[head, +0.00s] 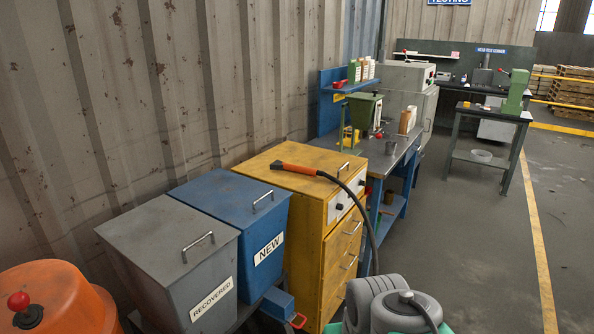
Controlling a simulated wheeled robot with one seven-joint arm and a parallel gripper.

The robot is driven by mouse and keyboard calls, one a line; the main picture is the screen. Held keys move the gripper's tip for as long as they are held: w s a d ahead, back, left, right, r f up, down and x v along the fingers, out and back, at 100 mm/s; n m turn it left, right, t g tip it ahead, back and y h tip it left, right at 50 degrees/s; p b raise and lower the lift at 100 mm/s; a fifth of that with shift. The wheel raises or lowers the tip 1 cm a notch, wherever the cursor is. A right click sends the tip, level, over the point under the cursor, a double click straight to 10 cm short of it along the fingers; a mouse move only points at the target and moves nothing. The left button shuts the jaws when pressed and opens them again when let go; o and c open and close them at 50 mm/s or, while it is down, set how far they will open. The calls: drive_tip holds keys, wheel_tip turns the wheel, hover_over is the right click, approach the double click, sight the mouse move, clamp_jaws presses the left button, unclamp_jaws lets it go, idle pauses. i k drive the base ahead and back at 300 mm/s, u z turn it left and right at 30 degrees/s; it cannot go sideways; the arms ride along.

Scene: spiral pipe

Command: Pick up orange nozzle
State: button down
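The hose arcs off the cabinet's right side and hangs down in front of the drawers. Its lower end is hidden behind rounded grey parts at the bottom of the head view, which look like my own arm. My gripper cannot be made out in the head view.
A blue bin (222,201) labelled NEW and a grey bin (165,243) labelled RECOVERED stand left of the cabinet. An orange drum (60,300) is at the lower left. A blue workbench (352,148) stands behind the cabinet. The floor (475,240) at right is clear.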

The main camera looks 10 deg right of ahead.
sight(277, 165)
drive_tip(key=z, duration=1.6)
drive_tip(key=i, duration=2.25)
drive_tip(key=u, duration=3.75)
drive_tip(key=i, duration=0.5)
drive_tip(key=u, duration=0.1)
